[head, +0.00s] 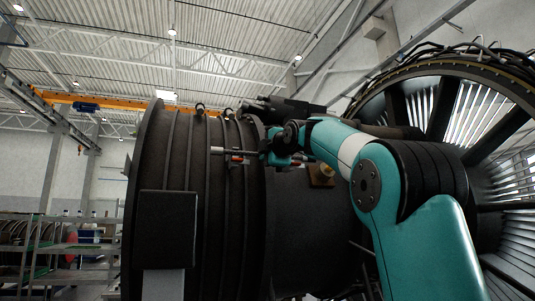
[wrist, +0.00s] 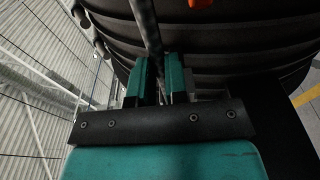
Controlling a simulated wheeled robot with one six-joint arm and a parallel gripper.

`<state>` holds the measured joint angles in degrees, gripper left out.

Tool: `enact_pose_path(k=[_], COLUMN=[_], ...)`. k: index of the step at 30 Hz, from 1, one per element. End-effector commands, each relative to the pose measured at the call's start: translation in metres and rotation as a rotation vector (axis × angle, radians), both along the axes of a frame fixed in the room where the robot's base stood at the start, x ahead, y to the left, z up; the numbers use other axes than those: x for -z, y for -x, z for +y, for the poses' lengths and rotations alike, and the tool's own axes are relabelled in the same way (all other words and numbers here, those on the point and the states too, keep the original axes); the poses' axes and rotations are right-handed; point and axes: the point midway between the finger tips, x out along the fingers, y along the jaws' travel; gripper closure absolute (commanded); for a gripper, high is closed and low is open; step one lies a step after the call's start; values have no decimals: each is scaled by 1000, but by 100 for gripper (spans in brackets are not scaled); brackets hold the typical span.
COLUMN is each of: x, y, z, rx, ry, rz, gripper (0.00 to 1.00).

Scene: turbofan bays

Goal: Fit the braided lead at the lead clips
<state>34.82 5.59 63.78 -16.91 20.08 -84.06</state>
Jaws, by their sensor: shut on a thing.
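My gripper (wrist: 160,70) has two teal fingers, shut on a dark cord-like piece that I take for the braided lead (wrist: 146,28). The lead runs up from between the fingers to the top edge of the wrist view, in front of the dark ribbed engine casing. In the head view my gripper (head: 267,156) is at the right part of the casing (head: 182,140), close to its side. Small orange parts (head: 236,156) show just left of it; one orange part (wrist: 201,3) also shows at the top of the wrist view. I cannot tell whether these are the lead clips.
A dark box (head: 168,229) stands in front of the casing at lower left. The large fan ring (head: 440,62) with vanes rises at the right behind my arm. Shelving (head: 70,250) stands at far left. Open air lies above the casing.

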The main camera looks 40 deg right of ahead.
Motion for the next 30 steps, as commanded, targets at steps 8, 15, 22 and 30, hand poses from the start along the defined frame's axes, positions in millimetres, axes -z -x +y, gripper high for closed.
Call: enact_pose_path(k=[8, 15, 22, 30], x=[-1, -1, -1, 0], y=[-4, -7, -10, -10], z=[-2, -3, -4, -5], rx=[0, 0, 0, 0], ry=[2, 2, 1, 0], rz=[-2, -2, -1, -1], gripper=[100, 100, 100, 56])
